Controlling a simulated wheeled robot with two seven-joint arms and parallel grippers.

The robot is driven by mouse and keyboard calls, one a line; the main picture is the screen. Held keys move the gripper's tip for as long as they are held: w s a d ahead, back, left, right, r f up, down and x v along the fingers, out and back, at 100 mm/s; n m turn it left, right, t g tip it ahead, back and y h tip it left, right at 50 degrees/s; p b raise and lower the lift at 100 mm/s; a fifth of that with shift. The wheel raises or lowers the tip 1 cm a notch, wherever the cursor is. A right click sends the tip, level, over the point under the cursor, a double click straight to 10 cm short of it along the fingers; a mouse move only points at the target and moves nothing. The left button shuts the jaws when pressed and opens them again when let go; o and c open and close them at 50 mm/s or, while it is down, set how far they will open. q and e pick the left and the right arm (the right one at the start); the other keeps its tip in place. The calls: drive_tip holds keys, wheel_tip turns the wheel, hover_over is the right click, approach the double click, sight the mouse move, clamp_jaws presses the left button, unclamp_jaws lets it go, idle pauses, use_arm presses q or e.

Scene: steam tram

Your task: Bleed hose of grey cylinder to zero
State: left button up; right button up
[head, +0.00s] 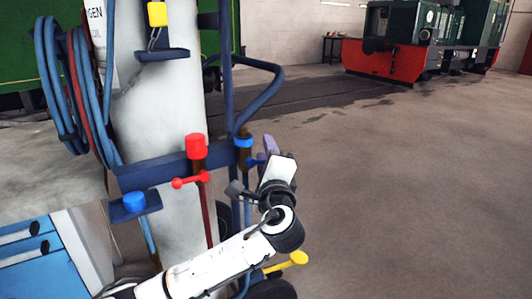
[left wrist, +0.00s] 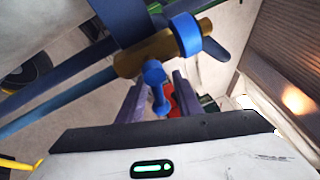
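The pale grey cylinder (head: 150,120), with part of a label reading "GEN", stands upright in a dark blue trolley frame. On the frame's crossbar are a red-capped valve (head: 196,147) with a red lever (head: 190,181) and a blue-collared brass valve (head: 243,140). My left gripper (head: 268,147) is beside the blue-collared valve. In the left wrist view the brass valve (left wrist: 145,55) has a blue lever (left wrist: 156,85) that sits between the two spread fingers of my left gripper (left wrist: 157,98). A gap shows on the lever's right side. My right gripper is out of view.
Blue and red hoses (head: 62,85) hang coiled at the left. A blue knob (head: 134,202) sits on a small bracket, and a yellow knob (head: 299,258) is low by my left arm. The trolley handle (head: 265,85) juts right. Open floor (head: 420,190) lies at the right.

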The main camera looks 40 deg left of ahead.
use_arm(q)
clamp_jaws()
drive_tip(key=n+b, duration=0.1)
drive_tip(key=r+n+y+b, duration=0.1)
drive_tip(key=n+b, duration=0.1)
drive_tip(key=shift+r, duration=0.25)
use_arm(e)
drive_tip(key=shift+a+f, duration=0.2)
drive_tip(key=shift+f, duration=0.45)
use_arm(q)
drive_tip(key=shift+o, duration=0.9)
unclamp_jaws()
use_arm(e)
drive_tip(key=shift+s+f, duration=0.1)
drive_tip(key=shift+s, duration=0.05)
use_arm(q)
drive_tip(key=shift+d, duration=0.1)
drive_tip(key=v, duration=1)
drive_tip(key=shift+s+f, duration=0.2)
drive_tip(key=shift+f, duration=0.05)
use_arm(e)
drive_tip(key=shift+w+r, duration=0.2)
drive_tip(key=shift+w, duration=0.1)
